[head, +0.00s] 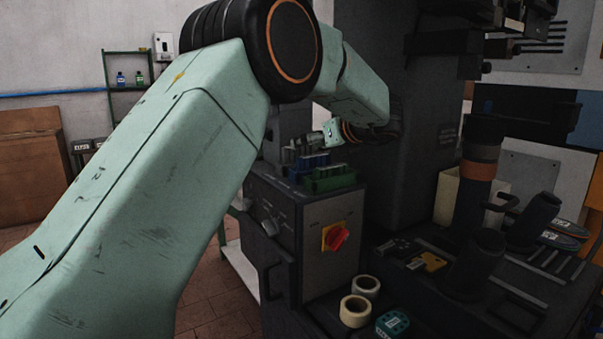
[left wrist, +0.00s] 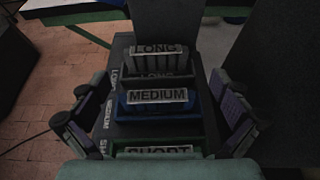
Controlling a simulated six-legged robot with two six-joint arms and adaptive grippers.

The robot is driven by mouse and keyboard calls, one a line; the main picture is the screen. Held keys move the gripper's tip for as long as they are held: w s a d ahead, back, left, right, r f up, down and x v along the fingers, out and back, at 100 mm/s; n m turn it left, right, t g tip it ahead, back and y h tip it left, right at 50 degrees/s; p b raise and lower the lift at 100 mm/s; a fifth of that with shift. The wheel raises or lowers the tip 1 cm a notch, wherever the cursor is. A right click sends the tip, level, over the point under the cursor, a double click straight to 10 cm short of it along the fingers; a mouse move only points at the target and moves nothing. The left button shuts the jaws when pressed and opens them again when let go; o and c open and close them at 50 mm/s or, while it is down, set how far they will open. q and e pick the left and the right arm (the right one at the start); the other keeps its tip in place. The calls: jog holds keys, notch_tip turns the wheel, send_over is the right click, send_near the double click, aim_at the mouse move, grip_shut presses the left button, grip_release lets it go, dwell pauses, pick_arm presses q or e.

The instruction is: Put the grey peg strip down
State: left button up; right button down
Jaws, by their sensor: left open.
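The grey peg strip (left wrist: 158,62), labelled LONG, stands at the far end of a dark rack (left wrist: 200,125) in the left wrist view. A second LONG label shows just in front of it. I cannot tell whether it is fully seated. The blue MEDIUM strip (left wrist: 157,103) and the green SHORT strip (left wrist: 160,153) sit nearer in the same rack. My left gripper (left wrist: 160,95) is open, its fingers spread on both sides of the rack and apart from the strips. In the head view my left arm partly hides the rack area. My right gripper is not in view.
The rack stands on a grey cabinet (head: 310,225) with a red rotary switch (head: 336,237). A dark machine column (head: 415,160) rises close to its right. Tape rolls (head: 356,309), a yellow piece (head: 432,262) and dark cylindrical parts crowd the lower bench on the right.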

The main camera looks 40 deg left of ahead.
pick_arm(q)
jog(key=shift+s+d, duration=0.1)
jog(key=shift+s, duration=0.05)
jog(key=shift+n, duration=0.3)
jog(key=b+x, duration=0.2)
jog(key=x, duration=0.4)
jog(key=shift+r, duration=0.1)
jog(key=shift+a, duration=0.9)
jog(key=shift+a+f, duration=0.15)
jog(key=shift+f, duration=0.1)
jog(key=shift+d+r, duration=0.15)
jog(key=shift+d, duration=0.05)
jog(key=shift+c, duration=0.7)
jog(key=c, duration=0.8)
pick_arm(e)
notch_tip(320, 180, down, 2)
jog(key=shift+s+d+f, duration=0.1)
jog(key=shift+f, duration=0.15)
